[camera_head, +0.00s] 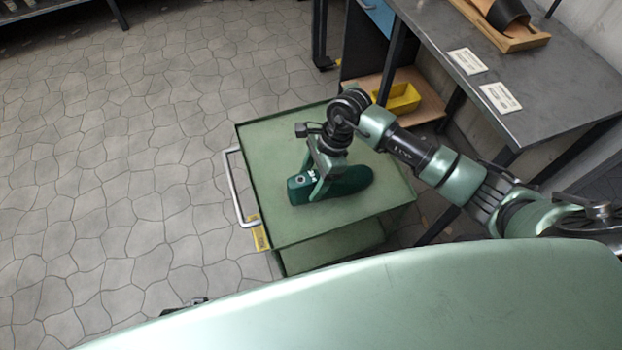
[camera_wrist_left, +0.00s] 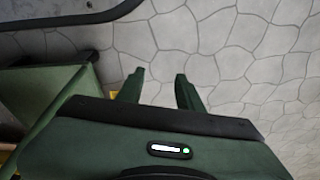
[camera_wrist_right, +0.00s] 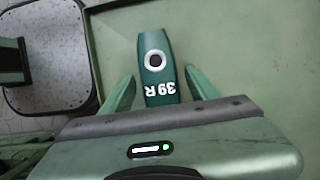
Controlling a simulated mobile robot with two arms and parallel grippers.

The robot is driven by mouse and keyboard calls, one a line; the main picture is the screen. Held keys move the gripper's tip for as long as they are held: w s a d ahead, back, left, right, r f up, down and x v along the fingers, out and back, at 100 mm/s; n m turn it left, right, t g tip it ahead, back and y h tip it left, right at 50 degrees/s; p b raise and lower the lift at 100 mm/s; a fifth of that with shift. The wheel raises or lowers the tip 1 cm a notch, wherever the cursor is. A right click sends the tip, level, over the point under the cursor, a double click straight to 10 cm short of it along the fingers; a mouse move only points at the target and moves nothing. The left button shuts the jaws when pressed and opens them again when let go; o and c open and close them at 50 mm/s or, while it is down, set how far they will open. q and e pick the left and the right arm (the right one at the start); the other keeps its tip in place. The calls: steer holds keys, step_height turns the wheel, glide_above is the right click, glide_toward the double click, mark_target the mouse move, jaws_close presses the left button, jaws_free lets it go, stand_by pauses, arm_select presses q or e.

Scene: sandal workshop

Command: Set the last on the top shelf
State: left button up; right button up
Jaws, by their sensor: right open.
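The last (camera_head: 352,181), a dark green foot form, lies on the green top shelf (camera_head: 262,142) of a cart. In the right wrist view its end (camera_wrist_right: 158,90) carries a dark hole with a pale ring and the white marking "39 R". My right gripper (camera_head: 316,184) is over that end from above. Its fingers are open, one on each side of the last, with small gaps showing in the right wrist view. My left gripper (camera_wrist_left: 160,88) is open and empty, with floor behind its fingers. The head view does not clearly show it.
A metal handle (camera_head: 236,190) is on the cart's left side. A grey workbench (camera_head: 550,80) at the upper right bears cards and a wooden tray (camera_head: 508,42) with a sandal. A yellow bin (camera_head: 402,98) stands on a low board behind the cart. The floor at left is clear.

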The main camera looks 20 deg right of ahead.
arm_select(q)
steer(key=f, duration=0.1)
steer(key=s+f, duration=0.1)
steer(key=s+f+p, duration=0.1)
steer(key=shift+a+f, duration=0.1)
steer(key=shift+f, duration=0.15)
arm_select(e)
steer(key=v, duration=1.1)
steer(key=shift+r, duration=0.2)
